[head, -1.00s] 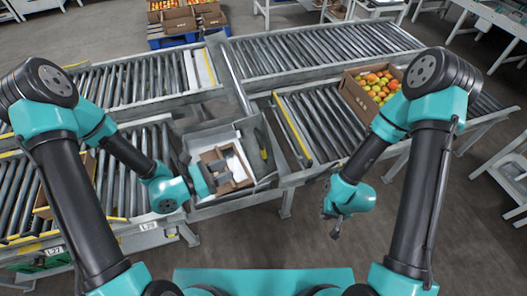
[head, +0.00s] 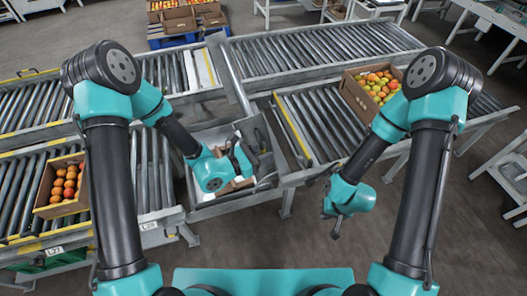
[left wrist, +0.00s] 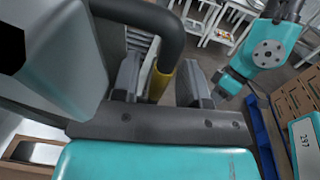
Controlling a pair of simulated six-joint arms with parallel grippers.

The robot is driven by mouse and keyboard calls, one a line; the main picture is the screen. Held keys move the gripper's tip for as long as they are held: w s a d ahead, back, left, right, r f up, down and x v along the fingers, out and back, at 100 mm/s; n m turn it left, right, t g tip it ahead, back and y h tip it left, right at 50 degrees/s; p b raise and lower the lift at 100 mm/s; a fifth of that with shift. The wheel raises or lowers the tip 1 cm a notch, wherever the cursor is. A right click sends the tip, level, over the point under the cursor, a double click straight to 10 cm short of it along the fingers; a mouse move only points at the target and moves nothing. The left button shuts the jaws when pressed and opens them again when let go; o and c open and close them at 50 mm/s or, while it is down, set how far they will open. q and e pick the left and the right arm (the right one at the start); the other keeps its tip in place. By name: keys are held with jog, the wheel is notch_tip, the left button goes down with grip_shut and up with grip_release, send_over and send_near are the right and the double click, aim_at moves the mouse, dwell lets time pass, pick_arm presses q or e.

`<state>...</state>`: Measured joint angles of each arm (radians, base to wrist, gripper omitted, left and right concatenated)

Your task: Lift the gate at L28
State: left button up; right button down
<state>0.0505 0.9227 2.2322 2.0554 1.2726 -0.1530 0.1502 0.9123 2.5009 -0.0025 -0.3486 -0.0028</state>
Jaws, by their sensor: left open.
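The label L28 (head: 148,226) is on the front rail of the left conveyor. To its right is a grey metal bay (head: 205,207) with an upright grey plate, which I take to be the gate (head: 250,128). My left gripper (head: 238,160) is over this bay beside the plate, hiding part of it. In the left wrist view, my open left gripper (left wrist: 158,85) has a dark curved handle (left wrist: 172,30) with a yellow section between its fingers; contact cannot be told. My right gripper (head: 337,228) hangs over the floor at right, its jaws too small to read.
A cardboard box (head: 232,187) in the bay is mostly hidden by my left arm. A yellow-edged rail (head: 291,130) is right of the bay.

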pick_arm(q)
jog(key=shift+c, duration=0.5)
grip_shut()
